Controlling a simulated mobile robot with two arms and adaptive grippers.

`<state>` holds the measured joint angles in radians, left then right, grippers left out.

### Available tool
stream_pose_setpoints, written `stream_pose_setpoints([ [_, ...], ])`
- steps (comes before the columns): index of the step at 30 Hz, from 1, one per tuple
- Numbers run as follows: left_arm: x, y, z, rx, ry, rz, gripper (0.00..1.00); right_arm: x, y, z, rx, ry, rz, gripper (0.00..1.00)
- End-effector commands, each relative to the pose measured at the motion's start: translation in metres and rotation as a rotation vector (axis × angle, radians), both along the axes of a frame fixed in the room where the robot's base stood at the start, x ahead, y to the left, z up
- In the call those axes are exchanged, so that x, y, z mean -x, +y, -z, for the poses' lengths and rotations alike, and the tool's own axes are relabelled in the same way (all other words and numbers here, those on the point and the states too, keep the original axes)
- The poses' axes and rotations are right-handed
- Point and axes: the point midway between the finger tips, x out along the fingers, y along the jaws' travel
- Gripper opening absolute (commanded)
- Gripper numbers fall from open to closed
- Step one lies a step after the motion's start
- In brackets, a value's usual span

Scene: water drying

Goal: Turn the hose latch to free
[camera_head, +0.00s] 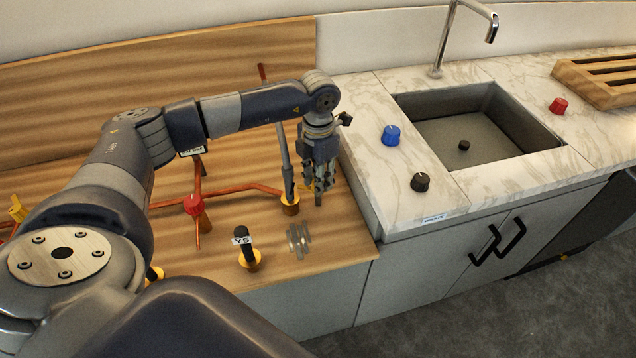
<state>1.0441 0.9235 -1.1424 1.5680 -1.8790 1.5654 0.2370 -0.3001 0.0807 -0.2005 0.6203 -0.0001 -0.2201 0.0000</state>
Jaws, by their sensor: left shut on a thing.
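My left gripper (319,198) points down over the wooden counter, just right of a grey upright hose (284,155). The hose ends in a brass fitting (290,206) on the counter. The gripper is shut on a small part beside this fitting. I take that part to be the hose latch, but the fingers hide most of it, and its turn position cannot be told. My right gripper is not in view.
Copper pipes with a red valve (193,205) stand left of the gripper. On the right are a sink (552,142), a blue knob (391,136), a black knob (420,182) and a red knob (558,105).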

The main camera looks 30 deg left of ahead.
Motion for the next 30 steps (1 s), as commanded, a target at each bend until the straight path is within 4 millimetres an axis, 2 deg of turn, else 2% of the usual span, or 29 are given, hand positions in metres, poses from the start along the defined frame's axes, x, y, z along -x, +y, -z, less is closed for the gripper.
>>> stream_pose_setpoints([
  [1,-0.002,0.0,0.002,0.001,-0.006,0.043,0.01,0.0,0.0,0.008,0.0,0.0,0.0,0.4],
  [15,-0.001,0.0,0.002,0.001,-0.006,0.489,0.01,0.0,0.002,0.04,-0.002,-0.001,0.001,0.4],
  [30,-0.001,-0.001,0.0,-0.001,-0.006,0.9,0.01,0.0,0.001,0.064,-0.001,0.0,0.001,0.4],
])
